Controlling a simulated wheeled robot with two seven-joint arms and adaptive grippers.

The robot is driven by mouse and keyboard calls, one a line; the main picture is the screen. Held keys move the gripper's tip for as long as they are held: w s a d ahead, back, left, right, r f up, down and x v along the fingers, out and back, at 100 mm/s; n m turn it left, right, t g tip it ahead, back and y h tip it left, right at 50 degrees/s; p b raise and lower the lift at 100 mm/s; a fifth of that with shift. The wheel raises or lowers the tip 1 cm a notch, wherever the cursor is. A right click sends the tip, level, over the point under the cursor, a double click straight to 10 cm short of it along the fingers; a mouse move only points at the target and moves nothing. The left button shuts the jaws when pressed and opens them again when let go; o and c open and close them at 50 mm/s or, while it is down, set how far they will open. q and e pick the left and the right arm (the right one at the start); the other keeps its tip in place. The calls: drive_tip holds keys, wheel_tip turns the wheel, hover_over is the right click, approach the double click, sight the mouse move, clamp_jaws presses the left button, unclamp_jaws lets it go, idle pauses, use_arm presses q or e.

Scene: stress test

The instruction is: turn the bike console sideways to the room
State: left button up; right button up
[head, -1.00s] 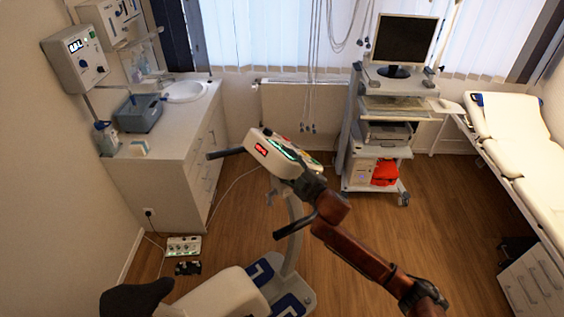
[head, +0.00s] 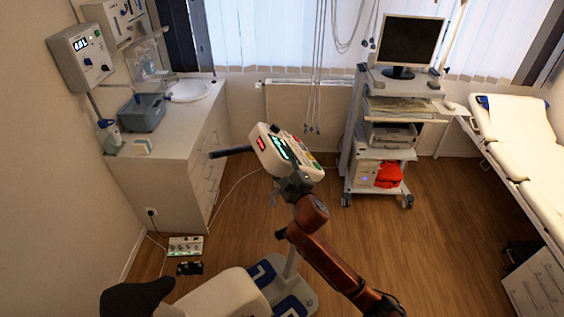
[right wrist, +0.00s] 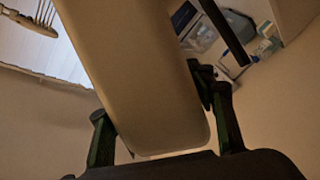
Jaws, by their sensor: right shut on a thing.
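The bike console (head: 279,140) is a white box with a red readout, a green-lit screen and colored buttons, on top of the exercise bike's post. Its face is tilted upward and toward the right of the head view. My right gripper (head: 296,187) is at the console's lower right edge, shut on it. In the right wrist view the console (right wrist: 150,75) is a pale slab between the two fingers (right wrist: 165,128). A black handlebar (head: 231,152) sticks out to the left; the other side is mostly hidden by my arm. My left gripper is not in view.
The bike's saddle (head: 135,298) and white body (head: 225,295) are in front. A cabinet with a sink (head: 187,91) stands left, a trolley with a monitor (head: 405,42) behind right, and a couch (head: 520,140) far right. The floor between bike and couch is clear.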

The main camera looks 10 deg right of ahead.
sight(286, 172)
drive_tip(key=o, duration=1.7)
drive_tip(key=shift+w+a, duration=0.1)
drive_tip(key=shift+s, duration=0.2)
drive_tip(key=s, duration=0.4)
drive_tip(key=s+d, duration=0.1)
drive_tip(key=s, duration=0.2)
drive_tip(key=s+d, duration=0.1)
drive_tip(key=s, duration=0.3)
drive_tip(key=shift+s, duration=0.3)
